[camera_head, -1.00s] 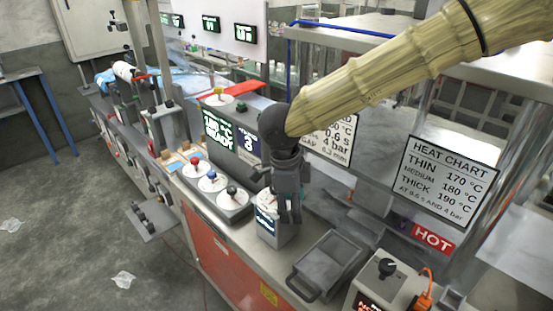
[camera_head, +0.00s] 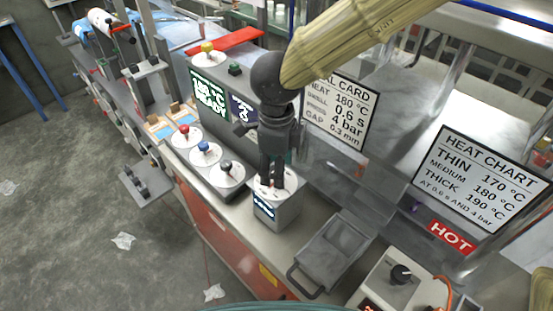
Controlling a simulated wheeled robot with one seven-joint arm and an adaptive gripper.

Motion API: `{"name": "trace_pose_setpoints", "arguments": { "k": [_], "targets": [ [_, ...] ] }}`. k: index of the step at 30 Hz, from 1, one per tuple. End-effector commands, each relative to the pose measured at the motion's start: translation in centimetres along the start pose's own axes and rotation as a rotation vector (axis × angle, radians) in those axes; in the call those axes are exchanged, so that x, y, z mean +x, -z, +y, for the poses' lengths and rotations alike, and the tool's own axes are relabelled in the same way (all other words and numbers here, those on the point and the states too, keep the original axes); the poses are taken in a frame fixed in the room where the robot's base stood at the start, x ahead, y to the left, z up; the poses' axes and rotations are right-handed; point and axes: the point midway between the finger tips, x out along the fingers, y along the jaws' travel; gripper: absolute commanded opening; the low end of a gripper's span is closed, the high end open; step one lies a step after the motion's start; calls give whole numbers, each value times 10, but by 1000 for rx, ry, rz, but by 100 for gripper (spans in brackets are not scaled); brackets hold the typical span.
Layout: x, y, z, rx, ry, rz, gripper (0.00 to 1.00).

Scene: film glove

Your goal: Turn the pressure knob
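A small grey box (camera_head: 277,214) with a lit display (camera_head: 264,212) on its front and a pale dial top stands on the bench. My gripper (camera_head: 272,184) points down at this dial top, with its dark fingers over the middle of it. The fingers hide most of whatever knob is there. I cannot tell whether they touch it or are closed on it. No label naming the pressure knob is readable.
Left of the box is a panel with red (camera_head: 184,129), blue (camera_head: 203,147) and black (camera_head: 226,166) knobs. A grey tray (camera_head: 333,251) and a controller with a black knob (camera_head: 401,274) stand to the right. Sign cards (camera_head: 341,112) stand behind.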

Motion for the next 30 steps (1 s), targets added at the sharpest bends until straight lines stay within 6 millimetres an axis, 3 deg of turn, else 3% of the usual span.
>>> {"name": "trace_pose_setpoints", "arguments": {
  "k": [3,8,19,25,30],
  "targets": [
    [23,-8,-24,1,-21,7,54],
    [46,-14,-46,0,-43,14,54],
    [41,-11,-38,3,-31,8,54],
    [42,-13,-39,0,-34,9,17],
    [46,-14,-42,-2,-44,12,8]
  ]
}}
